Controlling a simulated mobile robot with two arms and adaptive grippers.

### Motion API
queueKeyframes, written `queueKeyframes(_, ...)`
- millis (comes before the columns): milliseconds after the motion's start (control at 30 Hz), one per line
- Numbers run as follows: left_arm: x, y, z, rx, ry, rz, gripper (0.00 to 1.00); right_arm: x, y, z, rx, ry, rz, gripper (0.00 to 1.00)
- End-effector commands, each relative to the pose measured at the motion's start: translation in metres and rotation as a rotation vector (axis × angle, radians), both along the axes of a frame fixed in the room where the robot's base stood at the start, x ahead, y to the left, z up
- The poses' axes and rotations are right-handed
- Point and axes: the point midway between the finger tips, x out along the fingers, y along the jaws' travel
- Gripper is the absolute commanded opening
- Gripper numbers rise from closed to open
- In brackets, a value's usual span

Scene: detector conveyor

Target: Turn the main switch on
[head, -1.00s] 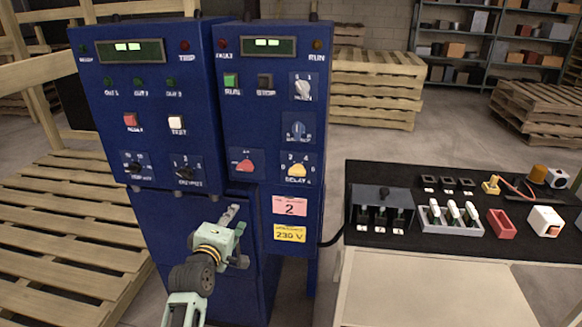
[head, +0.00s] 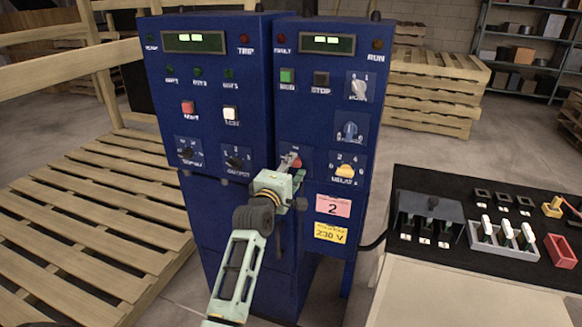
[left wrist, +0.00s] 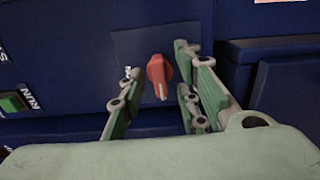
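The blue control cabinet (head: 318,115) has a red rotary knob (head: 293,161) low on its right panel. In the left wrist view the red knob (left wrist: 159,72) sits on a dark plate, its pale pointer mark towards the picture's bottom. A white knob (head: 358,88) with 0 and 1 marks is at the panel's upper right. The small labels are too blurred to tell surely which knob is the main switch. My left gripper (head: 291,176) is open in front of the red knob. In the wrist view its fingers (left wrist: 157,64) stand apart on either side of it, no clear contact.
A green button (head: 287,76) is above. A black-topped bench (head: 440,178) with switch parts stands at right. Wooden pallets (head: 80,215) lie at left.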

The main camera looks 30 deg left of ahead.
Motion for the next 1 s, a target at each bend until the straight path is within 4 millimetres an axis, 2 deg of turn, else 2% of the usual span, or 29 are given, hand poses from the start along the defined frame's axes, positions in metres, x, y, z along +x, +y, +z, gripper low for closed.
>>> queueKeyframes(167, -0.0001, -0.0002, -0.0002, 0.001, 0.0, 0.0, 0.3, 0.0001, 0.0001, 0.0, 0.0, 0.0, 0.0, 0.4)
queueKeyframes(500, -0.0002, -0.0003, -0.0006, 0.001, 0.001, 0.0, 0.0, 0.0001, -0.0011, 0.0, -0.001, 0.0, 0.0, 0.4)
queueKeyframes(1000, -0.0001, -0.0002, 0.0004, 0.051, 0.014, -0.001, 0.0, 0.0003, -0.0051, 0.0045, -0.006, 0.0, 0.001, 0.4)
